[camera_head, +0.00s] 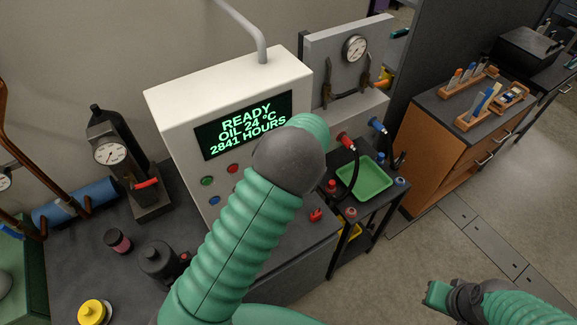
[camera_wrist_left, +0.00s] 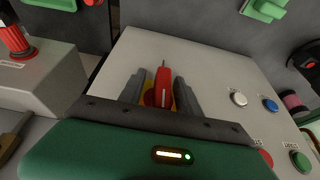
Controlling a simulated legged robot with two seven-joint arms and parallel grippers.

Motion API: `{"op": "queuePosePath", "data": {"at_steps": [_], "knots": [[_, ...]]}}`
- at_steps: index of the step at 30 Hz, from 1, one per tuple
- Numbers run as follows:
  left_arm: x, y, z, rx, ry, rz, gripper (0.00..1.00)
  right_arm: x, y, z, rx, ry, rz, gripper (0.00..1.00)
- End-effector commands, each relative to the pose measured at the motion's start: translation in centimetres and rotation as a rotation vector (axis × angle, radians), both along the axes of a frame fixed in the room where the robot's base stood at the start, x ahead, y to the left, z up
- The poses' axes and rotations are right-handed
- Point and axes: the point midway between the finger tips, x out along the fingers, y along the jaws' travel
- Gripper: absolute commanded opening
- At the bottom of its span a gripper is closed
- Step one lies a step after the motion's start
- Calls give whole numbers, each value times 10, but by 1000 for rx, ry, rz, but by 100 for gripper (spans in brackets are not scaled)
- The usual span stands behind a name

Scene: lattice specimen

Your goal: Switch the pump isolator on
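The pump cabinet (camera_head: 166,112) is a white box. Its green-lit display (camera_head: 243,124) reads READY, OIL 24 °C, 2841 HOURS. In the left wrist view, a red handle (camera_wrist_left: 163,86) on a yellow backing, seemingly the isolator, stands on the pale panel (camera_wrist_left: 215,75). My left gripper (camera_wrist_left: 161,92) is open around it, one dark finger on each side, with yellow showing in the gaps; I cannot make out any contact. In the head view my left forearm hides that gripper and the handle. My right gripper (camera_head: 440,294) is low at the right, away from the cabinet; its fingers are unclear.
Green (camera_head: 208,181) and red (camera_head: 233,168) buttons sit below the display. A gauge with a black cylinder (camera_head: 119,150) stands left. A green tray (camera_head: 365,178) is on a dark stand at right. A wooden cabinet (camera_head: 432,141) stands beyond.

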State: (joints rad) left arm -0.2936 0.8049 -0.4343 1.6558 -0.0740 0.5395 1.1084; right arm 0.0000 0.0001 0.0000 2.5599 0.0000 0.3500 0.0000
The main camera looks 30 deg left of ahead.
Motion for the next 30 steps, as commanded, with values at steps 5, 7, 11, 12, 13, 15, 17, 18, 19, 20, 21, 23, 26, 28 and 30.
{"op": "queuePosePath", "data": {"at_steps": [5,7,11,12,13,15,17,18,19,20,21,23,26,28,30], "knots": [[-1,-5,10,-1,-4,-2,40,0,0,-6,0,0,0,0],[-3,-10,23,-1,-6,-2,40,0,0,-11,0,0,0,0],[-9,-23,56,-2,-7,-4,40,0,0,-23,0,0,0,0],[-10,-27,68,-3,-7,-4,40,0,0,-25,0,0,0,0],[-12,-31,76,-3,-5,-4,40,0,0,-28,0,0,0,0],[-16,-37,95,-2,-5,-4,40,0,0,-32,0,0,0,0],[-19,-42,111,-2,-3,-4,40,0,0,-35,0,0,0,0],[-20,-46,120,-2,-4,-3,40,0,0,-37,0,0,0,0],[-21,-48,126,-3,-2,-2,40,0,0,-38,0,0,0,0],[-23,-50,132,-2,-2,-2,40,0,0,-39,0,0,0,0],[-23,-52,138,-2,-1,-2,40,0,0,-40,0,0,0,0],[-25,-54,145,-1,1,-1,40,0,0,-41,0,0,0,0],[-26,-56,152,-1,2,-1,40,0,0,-41,0,0,0,0],[-26,-56,154,-1,3,0,40,0,0,-41,0,0,0,0],[-26,-56,154,0,4,0,40,0,0,-40,0,0,0,0]]}}
